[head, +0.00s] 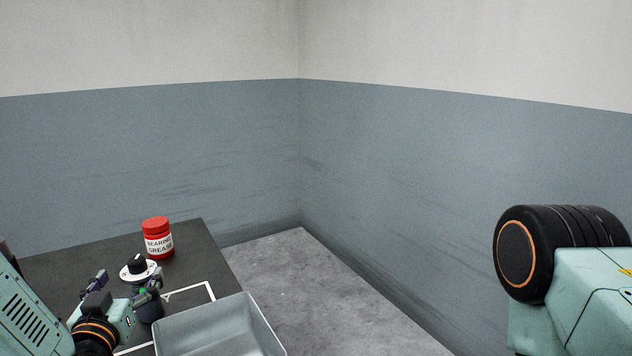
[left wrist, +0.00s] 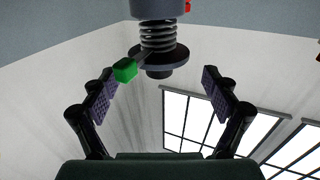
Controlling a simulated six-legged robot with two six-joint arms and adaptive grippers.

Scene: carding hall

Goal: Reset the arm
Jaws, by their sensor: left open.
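My left gripper (head: 124,284) is over the dark table at the lower left of the head view. In the left wrist view its two purple-padded fingers (left wrist: 160,90) stand wide apart with nothing between the pads. Beyond them, at the top, is a grey part with a coil spring (left wrist: 157,36), a dark disc and a green tab (left wrist: 126,70). In the head view a white disc with a black knob (head: 138,268) is just behind the gripper, partly hidden by it. I cannot tell whether the gripper touches it. My right gripper is out of view; only its arm shows.
A red-lidded bearing grease jar (head: 157,238) stands near the back of the dark table (head: 188,235). A grey open tray (head: 220,326) is at the table's right front, by a white outline. Concrete floor (head: 300,265) is bare to the right, before grey-blue walls.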

